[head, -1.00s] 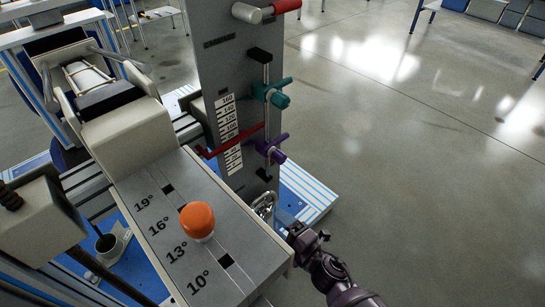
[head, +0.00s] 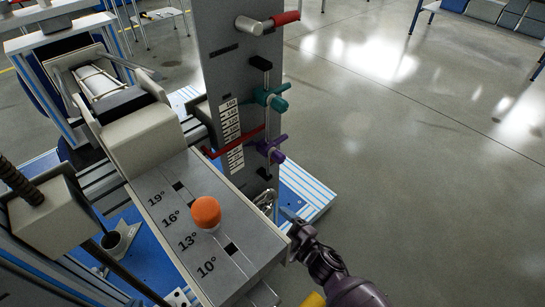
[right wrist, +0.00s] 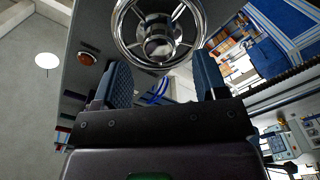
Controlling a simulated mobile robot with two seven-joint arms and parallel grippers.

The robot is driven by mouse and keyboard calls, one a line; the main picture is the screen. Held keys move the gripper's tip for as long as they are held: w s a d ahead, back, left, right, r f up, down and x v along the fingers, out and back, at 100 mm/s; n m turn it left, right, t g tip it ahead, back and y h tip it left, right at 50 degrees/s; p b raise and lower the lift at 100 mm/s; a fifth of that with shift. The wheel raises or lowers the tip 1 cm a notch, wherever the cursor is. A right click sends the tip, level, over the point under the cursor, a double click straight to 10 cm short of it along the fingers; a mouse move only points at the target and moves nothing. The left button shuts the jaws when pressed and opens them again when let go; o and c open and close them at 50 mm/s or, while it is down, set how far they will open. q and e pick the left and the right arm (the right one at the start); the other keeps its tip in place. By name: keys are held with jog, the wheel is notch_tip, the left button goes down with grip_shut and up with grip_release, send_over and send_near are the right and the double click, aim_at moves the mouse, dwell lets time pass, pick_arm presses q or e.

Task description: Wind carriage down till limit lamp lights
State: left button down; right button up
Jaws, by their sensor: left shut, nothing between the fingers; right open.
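A chrome spoked handwheel (right wrist: 121,30) fills the top middle of the right wrist view. In the head view the handwheel (head: 265,199) is small, at the foot of the grey column. My right gripper (right wrist: 160,78) is open, its two blue fingers below the wheel in that picture, with nothing between them. In the head view my right gripper (head: 287,213) is just right of the wheel. A red pointer (head: 228,146) crosses the column's scale (head: 231,122). I cannot make out the carriage for certain. My left gripper is out of view.
Teal (head: 271,98) and purple (head: 272,149) clamps sit on the column's rod. A red-ended lever (head: 284,18) sticks out above. An orange knob (head: 206,211) stands on the angle-marked plate (head: 232,262).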

jog(key=shift+w+r+m, duration=0.1)
jog(key=shift+r+m, duration=0.2)
jog(key=shift+m, duration=0.2)
jog(key=shift+f+m, duration=0.2)
jog(key=shift+m, duration=0.2)
pick_arm(q)
jog(key=shift+w+r, duration=0.2)
jog(key=shift+r, duration=0.45)
